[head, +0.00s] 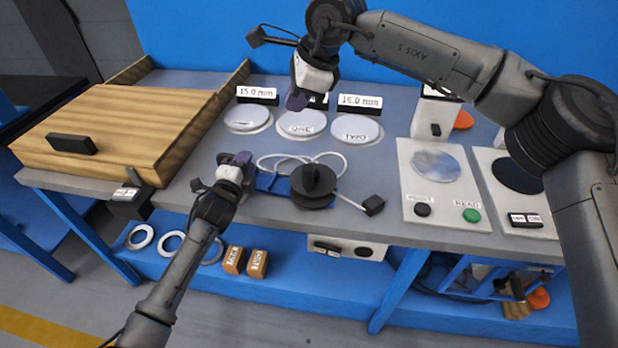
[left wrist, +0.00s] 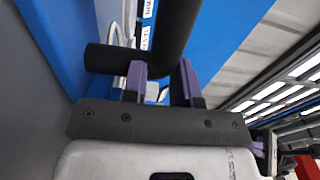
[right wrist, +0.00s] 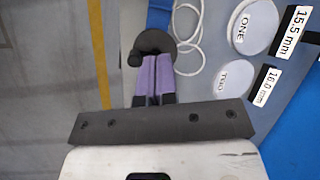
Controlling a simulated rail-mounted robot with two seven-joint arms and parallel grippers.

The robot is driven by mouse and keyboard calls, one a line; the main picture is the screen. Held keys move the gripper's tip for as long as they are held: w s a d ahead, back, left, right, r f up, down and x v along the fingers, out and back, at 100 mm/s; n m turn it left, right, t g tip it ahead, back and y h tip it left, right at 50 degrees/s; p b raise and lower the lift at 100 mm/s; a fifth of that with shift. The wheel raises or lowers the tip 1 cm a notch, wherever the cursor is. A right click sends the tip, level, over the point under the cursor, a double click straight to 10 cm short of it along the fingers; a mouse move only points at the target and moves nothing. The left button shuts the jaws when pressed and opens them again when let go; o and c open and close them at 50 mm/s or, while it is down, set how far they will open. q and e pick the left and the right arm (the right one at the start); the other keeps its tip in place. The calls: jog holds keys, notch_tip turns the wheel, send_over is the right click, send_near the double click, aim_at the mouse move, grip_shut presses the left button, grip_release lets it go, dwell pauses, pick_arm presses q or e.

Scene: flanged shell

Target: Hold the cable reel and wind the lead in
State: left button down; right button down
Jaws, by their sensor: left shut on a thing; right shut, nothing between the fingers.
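The cable reel (head: 313,196) is a black drum with a raised knob, lying near the table's front edge with a blue part at its left. My left gripper (head: 238,160) is at the reel's left end. In the left wrist view its purple fingers (left wrist: 162,80) are shut on a dark bar of the reel's handle (left wrist: 110,58). The white lead (head: 330,158) lies in loose loops behind the reel, and a black plug (head: 373,205) lies to its right. My right gripper (head: 296,100) is shut and empty, raised above the round plates; the reel also shows beyond its fingers (right wrist: 153,42).
White discs (head: 302,124) with size labels stand behind the reel. A wooden board (head: 115,125) is at left. Panels with a green button (head: 471,215) and a black button (head: 422,209) are at right. Rings and brown blocks (head: 257,264) lie on the lower shelf.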

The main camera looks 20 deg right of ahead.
jog(key=s+d+f+n+g+h, duration=0.2)
jog(key=s+d+g+h, duration=0.1)
jog(key=s+d, duration=0.1)
send_near(311, 172)
jog(key=shift+n+g+h, duration=0.3)
jog(key=shift+w+d+f, duration=0.2)
jog(key=shift+d+f, duration=0.65)
jog(key=shift+f, duration=0.05)
jog(key=shift+w+d+f, duration=0.15)
jog(key=shift+d+f, duration=0.7)
jog(key=shift+f, duration=0.1)
jog(key=shift+f, duration=0.1)
dwell(0.6)
jog(key=shift+f, duration=3)
